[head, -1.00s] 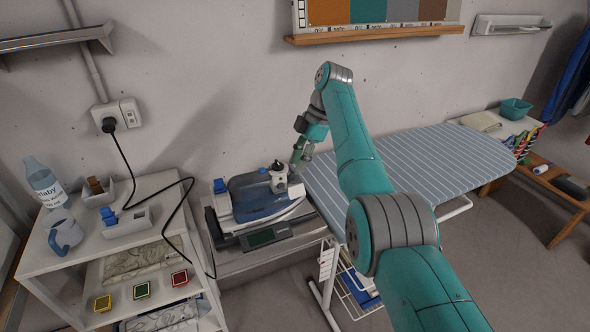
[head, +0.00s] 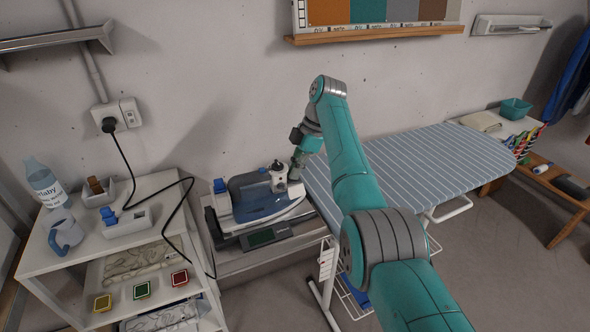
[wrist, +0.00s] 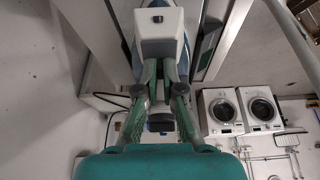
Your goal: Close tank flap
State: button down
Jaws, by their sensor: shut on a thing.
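The steam iron (head: 258,196), with a blue translucent body and white base, rests on its stand at the left end of the ironing board. A white end piece (head: 279,174) with a dark top stands up at the iron's right end. I cannot tell for sure whether it is the tank flap. My gripper (head: 293,175) is right beside this piece. In the wrist view my gripper (wrist: 160,66) has its fingertips close together at the white end piece (wrist: 158,32), shut on it. The fingers hide the contact itself.
The striped ironing board (head: 420,170) extends right of the iron. The wall is close behind. The wrist view also shows two washing machines (wrist: 240,110).

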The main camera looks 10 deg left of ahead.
jog(key=shift+s+a+f+h, duration=0.1)
jog(key=shift+a+f+h, duration=0.1)
jog(key=shift+h, duration=0.2)
jog(key=shift+t, duration=0.3)
jog(key=c, duration=1.3)
grip_release()
jog(key=shift+r, duration=0.1)
jog(key=v, duration=1.2)
jog(key=shift+a, duration=0.15)
